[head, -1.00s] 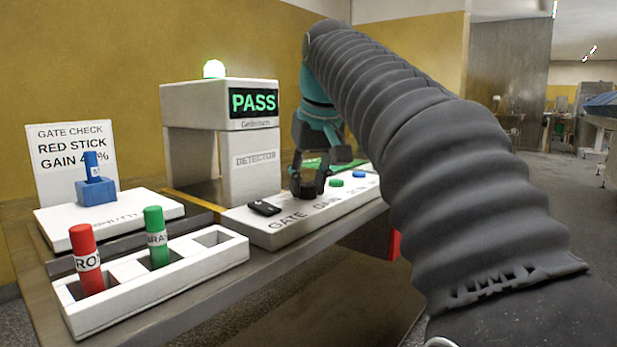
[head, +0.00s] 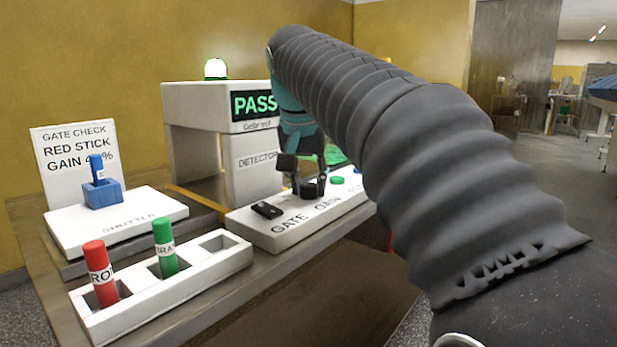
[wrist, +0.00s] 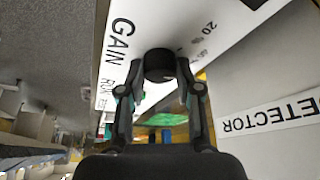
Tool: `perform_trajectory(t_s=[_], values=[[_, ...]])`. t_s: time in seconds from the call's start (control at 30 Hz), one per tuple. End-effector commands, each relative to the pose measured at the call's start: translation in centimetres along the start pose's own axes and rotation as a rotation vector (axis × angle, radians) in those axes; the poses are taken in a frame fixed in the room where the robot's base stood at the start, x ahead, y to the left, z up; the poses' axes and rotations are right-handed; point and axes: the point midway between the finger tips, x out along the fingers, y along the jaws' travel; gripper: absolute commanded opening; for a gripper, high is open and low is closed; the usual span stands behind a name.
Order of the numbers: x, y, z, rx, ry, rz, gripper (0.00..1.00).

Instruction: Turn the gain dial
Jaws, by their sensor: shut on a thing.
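The gain dial (wrist: 158,64) is a short round black knob on the white control panel (head: 262,236). The word GAIN and small scale numbers are printed beside it in the wrist view. My gripper (wrist: 160,80) is shut on the dial, with one finger on each side of it. In the head view the gain dial (head: 309,189) shows under my gripper (head: 305,187), partly covered by the fingers. Which way the dial points cannot be made out. The sign (head: 75,158) reads GATE CHECK, RED STICK, with a gain figure partly hidden behind the blue stick.
A black gate switch (head: 266,210) and a green button (head: 337,180) flank the dial. The detector (head: 257,165) stands close behind, its display (head: 255,104) reading PASS. A white rack (head: 205,287) holds a red stick (head: 100,274) and a green stick (head: 165,246). A blue shutter stick (head: 97,168) stands left.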

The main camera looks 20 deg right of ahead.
Motion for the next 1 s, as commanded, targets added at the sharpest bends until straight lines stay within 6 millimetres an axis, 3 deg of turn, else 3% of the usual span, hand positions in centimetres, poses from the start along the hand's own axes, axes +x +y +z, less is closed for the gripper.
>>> perform_trajectory(t_s=[0.4, 0.43, 0.5, 0.53, 0.87, 1.0], values=[[0.0, 0.0, 0.0, 0.007, 0.0, 0.002, 0.0], [0.0, 0.0, 0.0, 0.007, 0.0, 0.002, 0.39], [0.0, 0.0, 0.0, 0.007, 0.0, 0.002, 0.56], [0.0, 0.0, 0.0, 0.007, 0.0, 0.002, 0.58], [-0.2, 0.0, 0.0, 0.006, 0.001, 0.002, 0.58], [-1.4, -0.1, -0.1, 0.006, 0.002, 0.001, 0.58]])
